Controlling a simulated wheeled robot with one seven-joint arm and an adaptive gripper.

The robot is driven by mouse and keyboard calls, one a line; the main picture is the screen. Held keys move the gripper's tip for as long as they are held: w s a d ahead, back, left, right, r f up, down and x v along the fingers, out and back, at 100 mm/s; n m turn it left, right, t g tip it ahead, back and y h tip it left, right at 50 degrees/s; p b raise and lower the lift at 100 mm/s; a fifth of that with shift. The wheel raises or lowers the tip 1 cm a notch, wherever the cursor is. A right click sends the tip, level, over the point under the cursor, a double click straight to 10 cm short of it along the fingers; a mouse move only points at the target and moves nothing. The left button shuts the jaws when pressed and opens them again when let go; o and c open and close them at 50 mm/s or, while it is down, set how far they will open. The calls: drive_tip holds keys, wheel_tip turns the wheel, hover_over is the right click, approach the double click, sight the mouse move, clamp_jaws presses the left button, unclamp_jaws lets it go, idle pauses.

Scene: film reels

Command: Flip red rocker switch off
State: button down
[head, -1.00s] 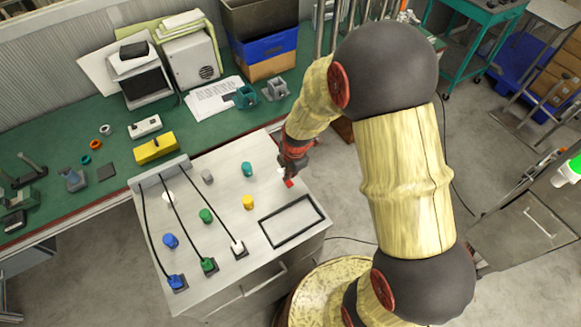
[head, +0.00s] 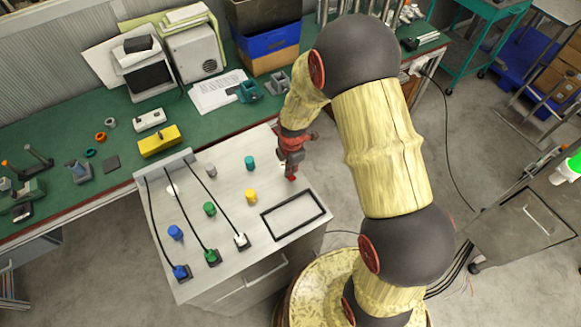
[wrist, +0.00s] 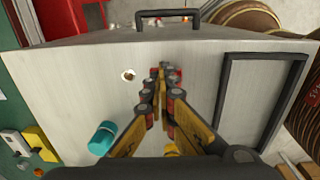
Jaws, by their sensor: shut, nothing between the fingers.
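My gripper (head: 291,177) points down at the far right part of the grey cabinet top (head: 228,223). In the wrist view its fingers (wrist: 163,73) are together, with nothing between them. Red patches show at the fingertips. I cannot make out a separate red rocker switch; it may be hidden behind the fingers, or the red there may be only finger parts. A small white ring with a brown centre (wrist: 128,74) lies on the top just left of the fingertips. Whether the tips touch the surface is unclear.
Near my gripper are a teal cylinder (head: 250,162), a yellow one (head: 250,195) and a black rectangular frame (head: 293,215). Green and blue cylinders and black cables stand further left. The green bench (head: 205,123) behind holds a yellow box (head: 159,141) and a white box (head: 149,120).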

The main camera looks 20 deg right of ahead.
drive_tip(key=shift+s+f, duration=0.15)
drive_tip(key=shift+s, duration=0.1)
drive_tip(key=shift+s+d+f, duration=0.1)
drive_tip(key=shift+s+d, duration=0.1)
drive_tip(key=shift+s, duration=0.6)
